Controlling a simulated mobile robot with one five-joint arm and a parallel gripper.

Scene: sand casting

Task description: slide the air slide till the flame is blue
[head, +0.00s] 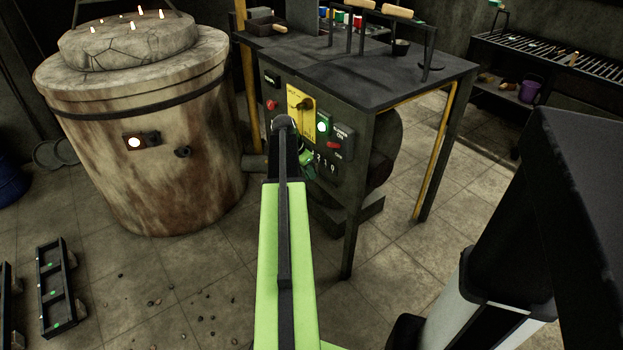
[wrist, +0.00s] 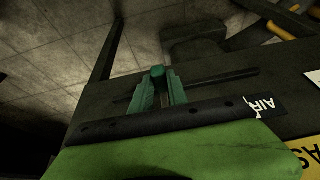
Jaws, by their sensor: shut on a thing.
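My gripper (wrist: 158,92) is shut on the small teal knob (wrist: 157,72) of the air slide, its two fingers on either side. The knob stands at a dark straight slot (wrist: 215,78) in the panel, and a white AIR label (wrist: 266,106) is beside the slot's right end. In the head view my arm hides most of the slide. The furnace (head: 140,190) stands at the left, with several small pale-orange flames (head: 139,11) on its lid. Its round sight port (head: 134,142) glows whitish; I see no blue there.
The control panel holds a yellow plate with a lever (head: 306,103), a green lamp (head: 322,127), a red button (head: 271,105) and a red switch (head: 333,145). Tools stand on the bench top (head: 400,68). Dark flask frames (head: 53,285) lie on the floor at left.

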